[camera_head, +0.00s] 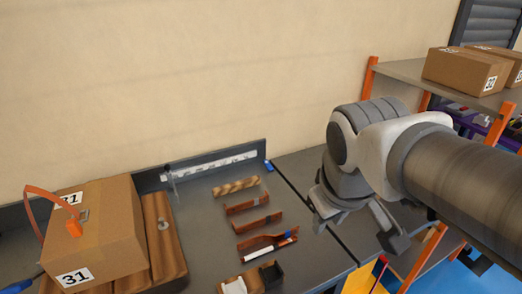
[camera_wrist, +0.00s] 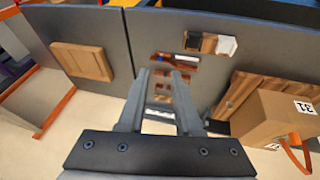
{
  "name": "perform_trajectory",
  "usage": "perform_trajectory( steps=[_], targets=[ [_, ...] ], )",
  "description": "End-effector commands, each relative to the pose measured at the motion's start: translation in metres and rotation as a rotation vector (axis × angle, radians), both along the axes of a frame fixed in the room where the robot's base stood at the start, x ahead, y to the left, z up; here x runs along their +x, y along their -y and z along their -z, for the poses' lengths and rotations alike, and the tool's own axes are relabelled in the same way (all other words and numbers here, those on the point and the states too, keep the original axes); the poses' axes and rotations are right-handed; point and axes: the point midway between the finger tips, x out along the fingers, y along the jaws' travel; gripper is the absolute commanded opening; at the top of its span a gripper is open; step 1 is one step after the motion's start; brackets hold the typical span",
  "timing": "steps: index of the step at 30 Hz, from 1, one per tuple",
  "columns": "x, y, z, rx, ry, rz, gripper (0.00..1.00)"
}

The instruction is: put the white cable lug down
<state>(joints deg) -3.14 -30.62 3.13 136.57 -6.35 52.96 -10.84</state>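My gripper (camera_head: 358,232) is high over the right part of the grey bench in the head view, its fingers spread apart. In the wrist view my gripper (camera_wrist: 161,74) shows a clear gap between the fingers, with nothing visible held. A small white piece (camera_head: 234,287), possibly the white cable lug, lies at a wooden block (camera_head: 254,279) at the bottom edge of the head view. The white piece also shows in the wrist view (camera_wrist: 226,46), apart from the fingers. Its exact shape is too small to tell.
A black holder (camera_head: 271,275) stands beside the wooden block. Several copper-coloured bars (camera_head: 252,226) lie behind it. A cardboard box (camera_head: 92,232) stands on wooden boards (camera_head: 165,240) at the left.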

Motion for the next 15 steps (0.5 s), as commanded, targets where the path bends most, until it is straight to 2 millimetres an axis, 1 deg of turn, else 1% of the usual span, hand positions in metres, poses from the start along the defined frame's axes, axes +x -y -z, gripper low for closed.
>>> perform_trajectory(
  steps=[1, 8, 11, 15],
  targets=[
    [0.012, -0.005, 0.004, -0.049, -0.038, -0.077, 0.33],
    [0.059, -0.029, 0.023, -0.253, -0.179, -0.437, 0.33],
    [0.079, -0.043, 0.035, -0.329, -0.238, -0.599, 0.33],
    [0.105, -0.066, 0.057, -0.427, -0.321, -0.829, 0.33]
  ],
)
